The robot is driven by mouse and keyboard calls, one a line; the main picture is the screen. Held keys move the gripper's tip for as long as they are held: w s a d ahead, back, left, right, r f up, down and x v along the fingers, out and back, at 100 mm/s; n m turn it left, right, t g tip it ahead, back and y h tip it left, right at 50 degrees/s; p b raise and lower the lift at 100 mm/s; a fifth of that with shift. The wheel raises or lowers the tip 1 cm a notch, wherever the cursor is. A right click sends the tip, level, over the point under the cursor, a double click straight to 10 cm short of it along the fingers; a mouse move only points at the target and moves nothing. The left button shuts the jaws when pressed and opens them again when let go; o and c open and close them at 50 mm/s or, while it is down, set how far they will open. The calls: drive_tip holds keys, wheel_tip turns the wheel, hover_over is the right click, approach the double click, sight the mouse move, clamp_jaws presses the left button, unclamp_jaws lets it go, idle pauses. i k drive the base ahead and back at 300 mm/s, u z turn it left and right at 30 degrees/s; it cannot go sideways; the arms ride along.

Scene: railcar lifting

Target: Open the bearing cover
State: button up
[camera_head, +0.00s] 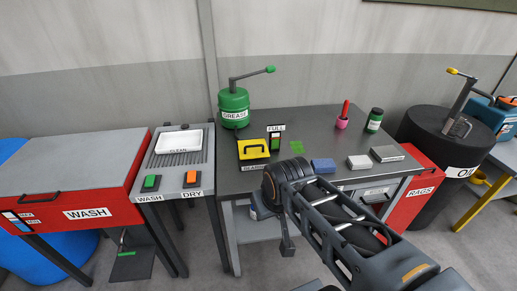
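The bearing cover (252,149) is a yellow lid with a dark handle, lying flat and shut on the left part of the dark workbench (315,125). A label reading BEARING sits at its front edge. My arm reaches in from the lower right, and its thick dark joint stands in front of the bench's front edge, right of and nearer than the cover. A dark narrow part that looks like my gripper (287,245) hangs below that joint, apart from the cover. Its fingers cannot be made out.
A green grease pot (233,107) with a lever stands behind the cover. A FULL gauge (275,141) is just right of it. Blue and grey blocks, a green bottle (374,120) and a red-pink tool (342,116) stand farther right. The wash station (85,175) is left.

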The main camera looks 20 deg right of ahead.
sight(253, 149)
drive_tip(key=z, duration=0.1)
drive_tip(key=i, duration=0.95)
drive_tip(key=u, duration=0.6)
